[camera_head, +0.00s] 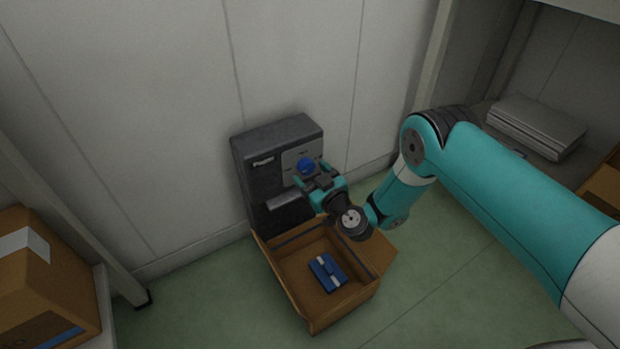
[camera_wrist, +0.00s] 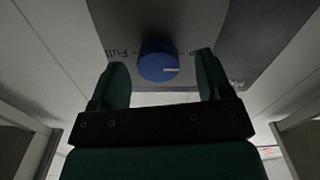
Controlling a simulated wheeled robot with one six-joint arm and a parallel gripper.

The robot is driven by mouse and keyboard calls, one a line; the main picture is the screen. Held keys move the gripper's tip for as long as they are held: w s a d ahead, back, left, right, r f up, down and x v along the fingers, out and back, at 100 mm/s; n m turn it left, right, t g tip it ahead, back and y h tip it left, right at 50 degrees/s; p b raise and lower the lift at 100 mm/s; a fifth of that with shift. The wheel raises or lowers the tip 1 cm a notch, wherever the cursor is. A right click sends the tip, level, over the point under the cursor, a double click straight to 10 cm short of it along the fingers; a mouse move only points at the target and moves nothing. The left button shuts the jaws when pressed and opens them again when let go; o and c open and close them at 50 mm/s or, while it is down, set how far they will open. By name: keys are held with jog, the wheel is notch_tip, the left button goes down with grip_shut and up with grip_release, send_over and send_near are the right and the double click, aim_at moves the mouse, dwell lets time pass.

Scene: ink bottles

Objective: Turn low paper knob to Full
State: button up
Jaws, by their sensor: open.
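The blue paper knob (camera_head: 306,166) sits on a grey plate (camera_head: 293,158) on the front of a dark box-shaped machine (camera_head: 262,178) labelled "Paper". In the wrist view the knob (camera_wrist: 157,62) has a white pointer line aimed to the right in the picture, towards lettering partly hidden by a finger. The word "Full" (camera_wrist: 120,51) shows on the opposite side. My gripper (camera_head: 312,174) is at the knob. In the wrist view my gripper (camera_wrist: 160,80) is open, with one finger on each side of the knob and visible gaps between.
An open cardboard box (camera_head: 294,304) with a blue item (camera_head: 327,272) in it stands on the floor below the machine. A closed carton (camera_head: 40,285) is at left. A shelf with a grey paper stack (camera_head: 537,127) is at right.

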jog(key=shift+w+a+r, duration=0.1)
jog(key=shift+w+a, duration=0.2)
jog(key=shift+w, duration=0.4)
jog(key=c, duration=0.9)
jog(key=shift+m, duration=0.3)
